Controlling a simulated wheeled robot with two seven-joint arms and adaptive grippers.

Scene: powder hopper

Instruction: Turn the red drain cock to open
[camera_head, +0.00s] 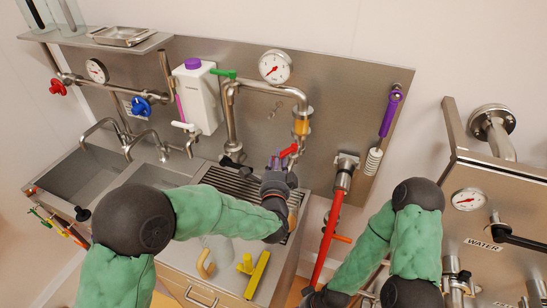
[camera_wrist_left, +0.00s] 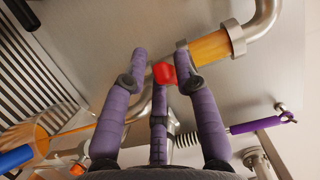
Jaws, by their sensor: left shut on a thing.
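The red drain cock (camera_head: 289,150) sits on the pipe below the amber sight section (camera_head: 301,126), in the middle of the head view. My left gripper (camera_head: 279,164) reaches up to it from below, its purple fingers at the red handle. In the left wrist view the rounded red end of the cock (camera_wrist_left: 164,74) shows between the fingers of my left gripper (camera_wrist_left: 160,75). The left gripper is shut on it; the fingers hide part of the handle. The dark wrist end of my right arm is at the bottom edge of the head view, and its fingers cannot be made out.
A red hose (camera_head: 328,240) hangs right of the left gripper. The sink drainboard (camera_head: 232,182) lies below the pipe, with a yellow tool (camera_head: 257,274) at the front. A pressure gauge (camera_head: 275,66) and a white jug (camera_head: 197,98) are on the back panel.

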